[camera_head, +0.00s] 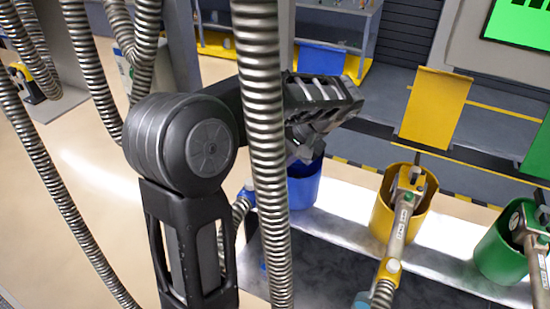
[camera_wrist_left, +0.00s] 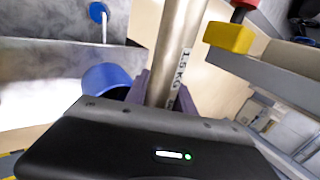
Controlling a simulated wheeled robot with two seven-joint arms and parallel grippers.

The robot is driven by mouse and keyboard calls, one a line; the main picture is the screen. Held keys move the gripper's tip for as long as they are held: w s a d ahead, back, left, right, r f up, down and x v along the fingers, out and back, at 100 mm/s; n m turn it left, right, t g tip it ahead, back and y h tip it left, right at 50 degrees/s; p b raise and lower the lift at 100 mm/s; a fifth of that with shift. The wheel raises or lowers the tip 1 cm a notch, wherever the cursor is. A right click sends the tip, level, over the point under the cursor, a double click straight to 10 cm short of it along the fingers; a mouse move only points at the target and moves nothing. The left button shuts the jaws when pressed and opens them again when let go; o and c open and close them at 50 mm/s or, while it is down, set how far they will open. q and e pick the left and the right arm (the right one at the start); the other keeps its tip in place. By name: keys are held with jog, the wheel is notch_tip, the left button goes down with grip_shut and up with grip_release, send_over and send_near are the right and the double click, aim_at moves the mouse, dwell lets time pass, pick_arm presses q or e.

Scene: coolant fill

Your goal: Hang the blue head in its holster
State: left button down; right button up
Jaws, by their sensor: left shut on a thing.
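My left gripper (camera_head: 303,148) is above the blue holster (camera_head: 304,187), a round cup at the back edge of the bench. In the left wrist view the gripper (camera_wrist_left: 160,90) is shut on the metal tube (camera_wrist_left: 178,45) of a fill head, with a weight label on its side. The blue holster (camera_wrist_left: 105,78) is beside the fingers there, left of the tube. In the head view a blue collar (camera_head: 247,191) with a hose shows left of the holster; the rest of the head is hidden by my arm and a hanging hose. My right gripper is not in view.
A yellow holster (camera_head: 381,217) and a green holster (camera_head: 497,257) stand to the right, each with a head hanging in it. A ribbed metal hose (camera_head: 262,120) hangs across the view. Blue (camera_head: 321,58) and yellow (camera_head: 435,108) panels stand behind the bench.

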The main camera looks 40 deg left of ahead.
pick_arm(q)
jog(key=shift+f+b, duration=1.7)
jog(key=shift+f, duration=0.85)
jog(key=shift+f+b, duration=1.25)
jog(key=shift+f, duration=0.5)
jog(key=c, duration=1)
grip_release()
jog(key=shift+o, duration=0.2)
jog(key=p+v, duration=0.5)
jog(key=v, duration=0.2)
jog(key=shift+d+r, duration=0.15)
jog(key=shift+r, duration=0.15)
jog(key=shift+w, duration=0.1)
